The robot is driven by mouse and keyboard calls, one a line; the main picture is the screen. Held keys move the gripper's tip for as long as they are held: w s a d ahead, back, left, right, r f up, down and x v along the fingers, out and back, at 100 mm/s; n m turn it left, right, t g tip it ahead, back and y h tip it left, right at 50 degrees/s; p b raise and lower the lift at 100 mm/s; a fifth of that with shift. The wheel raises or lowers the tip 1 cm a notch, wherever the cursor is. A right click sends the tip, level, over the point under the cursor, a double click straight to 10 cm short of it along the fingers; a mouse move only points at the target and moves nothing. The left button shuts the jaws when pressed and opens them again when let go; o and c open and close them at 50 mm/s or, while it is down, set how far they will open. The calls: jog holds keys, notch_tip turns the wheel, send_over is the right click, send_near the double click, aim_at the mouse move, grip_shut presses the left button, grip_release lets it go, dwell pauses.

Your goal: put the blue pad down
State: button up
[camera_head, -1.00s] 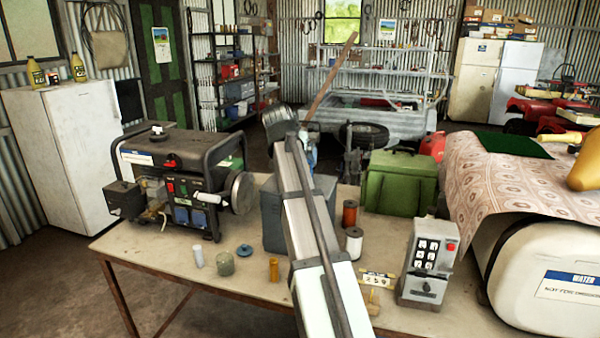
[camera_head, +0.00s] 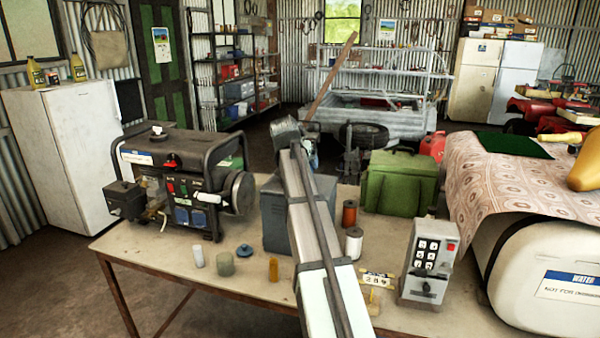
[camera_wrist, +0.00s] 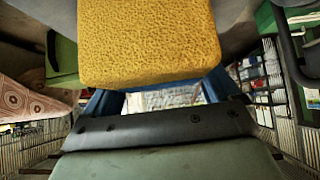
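In the wrist view a thick yellow, sponge-textured block (camera_wrist: 148,42) fills the upper middle, in front of my gripper (camera_wrist: 158,84). Blue finger parts show on both sides below it, and the fingertips are hidden behind it. The block appears held between the fingers. No blue face of a pad can be made out on it. In the head view my gripper (camera_head: 306,146) is at the far end of my arm, above the back of the workbench, mostly hidden by the arm. The held block cannot be seen there.
The workbench (camera_head: 235,285) carries a generator (camera_head: 180,180), a grey box (camera_head: 275,215), a green case (camera_head: 400,183), spools (camera_head: 353,243), a keypad box (camera_head: 428,262), small jars and a blue lid (camera_head: 244,250). A white water tank (camera_head: 545,275) under a patterned cloth stands right.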

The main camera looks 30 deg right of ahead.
jog(key=c, duration=0.6)
